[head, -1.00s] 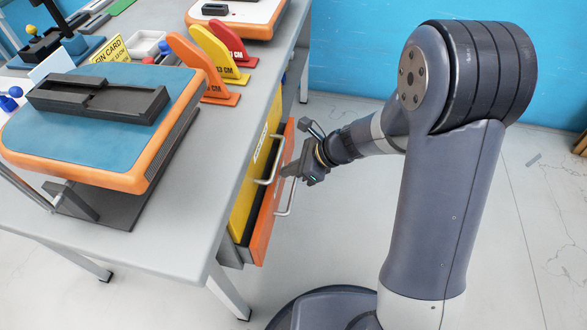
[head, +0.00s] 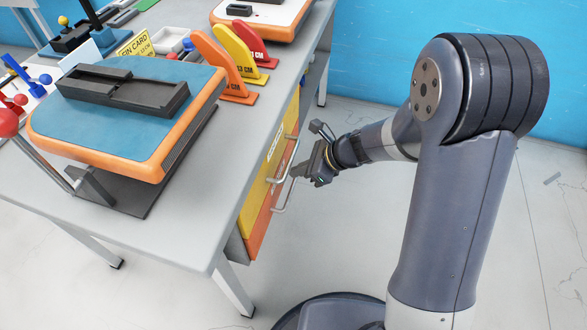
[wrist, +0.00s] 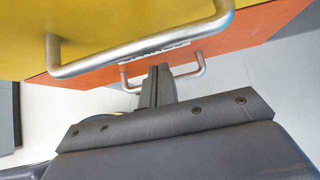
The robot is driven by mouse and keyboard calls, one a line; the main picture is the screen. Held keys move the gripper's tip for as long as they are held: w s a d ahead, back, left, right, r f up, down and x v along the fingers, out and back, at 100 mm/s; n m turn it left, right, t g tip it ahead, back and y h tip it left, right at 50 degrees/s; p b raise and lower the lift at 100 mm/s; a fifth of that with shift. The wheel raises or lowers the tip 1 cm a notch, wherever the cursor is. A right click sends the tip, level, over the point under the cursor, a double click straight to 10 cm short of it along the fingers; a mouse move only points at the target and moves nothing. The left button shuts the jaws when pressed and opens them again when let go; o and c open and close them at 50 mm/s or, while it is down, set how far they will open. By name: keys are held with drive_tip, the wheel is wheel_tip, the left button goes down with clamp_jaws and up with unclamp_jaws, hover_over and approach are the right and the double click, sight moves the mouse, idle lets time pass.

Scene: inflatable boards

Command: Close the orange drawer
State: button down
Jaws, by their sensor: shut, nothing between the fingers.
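The orange drawer (head: 258,236) is the lower drawer under the bench, and its front looks flush or nearly flush with the yellow drawer (head: 252,204) above it. In the wrist view the orange front (wrist: 245,32) lies under the yellow front (wrist: 110,20), each with a silver bar handle. My gripper (head: 295,172) is at the orange front, near its handle (head: 279,210). In the wrist view my gripper (wrist: 160,69) is shut and empty, its tips at the orange face between the handle's two posts. Whether the tips touch the face is hard to tell.
The yellow drawer's handle (wrist: 145,48) hangs close above my fingers. The grey bench (head: 215,185) carries a blue-topped board (head: 115,125) and several coloured upright pieces. The floor to the right of the bench is clear.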

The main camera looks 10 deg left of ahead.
drive_tip(key=p+v, duration=0.2)
drive_tip(key=v, duration=0.8)
drive_tip(key=shift+d+p, duration=0.35)
drive_tip(key=shift+d, duration=0.25)
drive_tip(key=shift+f, duration=0.1)
drive_tip(key=b+x, duration=0.1)
drive_tip(key=x, duration=0.3)
drive_tip(key=a+r+b+x, duration=0.1)
drive_tip(key=x, duration=0.3)
drive_tip(key=b+x, duration=0.1)
drive_tip(key=x, duration=0.3)
drive_tip(key=shift+a+r, duration=0.25)
drive_tip(key=shift+a, duration=0.05)
drive_tip(key=shift+w+a, duration=0.1)
drive_tip(key=shift+a, duration=0.4)
